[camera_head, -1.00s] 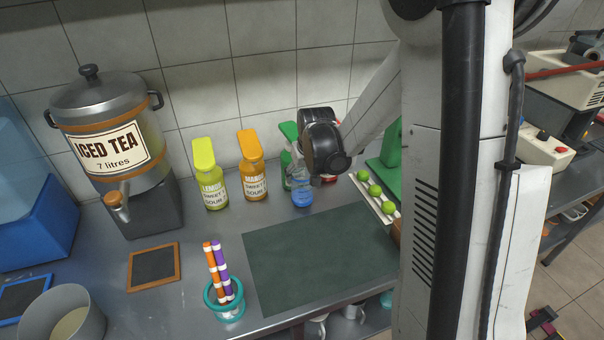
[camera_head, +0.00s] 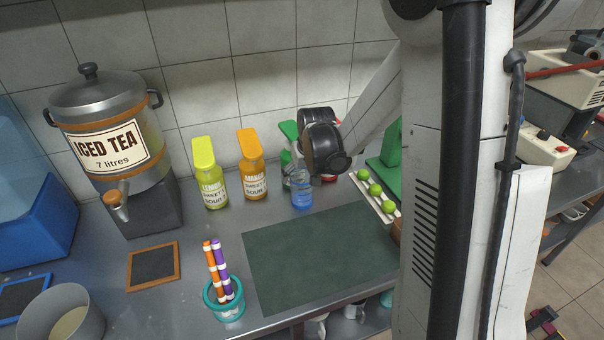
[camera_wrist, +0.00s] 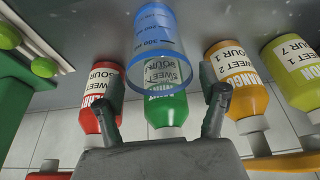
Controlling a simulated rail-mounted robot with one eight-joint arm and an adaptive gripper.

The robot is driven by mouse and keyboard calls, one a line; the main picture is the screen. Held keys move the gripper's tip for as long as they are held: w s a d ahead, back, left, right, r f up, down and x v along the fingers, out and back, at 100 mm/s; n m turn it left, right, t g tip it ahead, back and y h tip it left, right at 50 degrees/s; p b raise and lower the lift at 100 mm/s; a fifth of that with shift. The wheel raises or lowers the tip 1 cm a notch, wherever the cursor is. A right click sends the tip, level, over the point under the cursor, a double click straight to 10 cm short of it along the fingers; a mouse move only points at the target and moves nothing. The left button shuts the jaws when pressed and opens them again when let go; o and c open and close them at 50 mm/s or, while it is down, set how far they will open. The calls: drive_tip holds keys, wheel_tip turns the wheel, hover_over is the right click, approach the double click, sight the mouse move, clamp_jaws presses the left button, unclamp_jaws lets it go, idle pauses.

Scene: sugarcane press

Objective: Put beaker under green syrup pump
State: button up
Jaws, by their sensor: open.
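The clear blue-tinted beaker (camera_head: 301,197) stands on the counter in front of the green syrup bottle (camera_head: 287,165). In the wrist view, which is upside down, the beaker (camera_wrist: 155,40) has dark volume marks and its rim overlaps the green bottle (camera_wrist: 166,108). My gripper (camera_wrist: 167,88) is open, one finger on each side of the beaker's rim, with visible gaps. The green pump's spout is hidden behind my gripper in the wrist view, so I cannot tell whether the beaker is directly under it. In the head view, my wrist covers the fingers.
The red bottle (camera_wrist: 102,92) and orange bottle (camera_wrist: 237,80) flank the green one closely. A yellow-green bottle (camera_head: 211,186) stands further left. A rack of green balls (camera_head: 375,190) is close on the right. The dark mat (camera_head: 315,255) in front is bare.

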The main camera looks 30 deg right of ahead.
drive_tip(key=shift+r+p, duration=0.4)
drive_tip(key=shift+r, duration=0.2)
drive_tip(key=v, duration=1.1)
drive_tip(key=s+a+r+t, duration=0.1)
drive_tip(key=s+a+r, duration=0.1)
drive_tip(key=s+a, duration=0.2)
drive_tip(key=s+a+r+t, duration=0.1)
drive_tip(key=s+a+r, duration=0.1)
drive_tip(key=s, duration=0.9)
drive_tip(key=s+a+r+n, duration=0.1)
drive_tip(key=s+a+r, duration=0.2)
drive_tip(key=s+a, duration=0.2)
drive_tip(key=shift+s+a+t, duration=0.35)
drive_tip(key=shift+s+t, duration=0.05)
drive_tip(key=shift+s, duration=0.8)
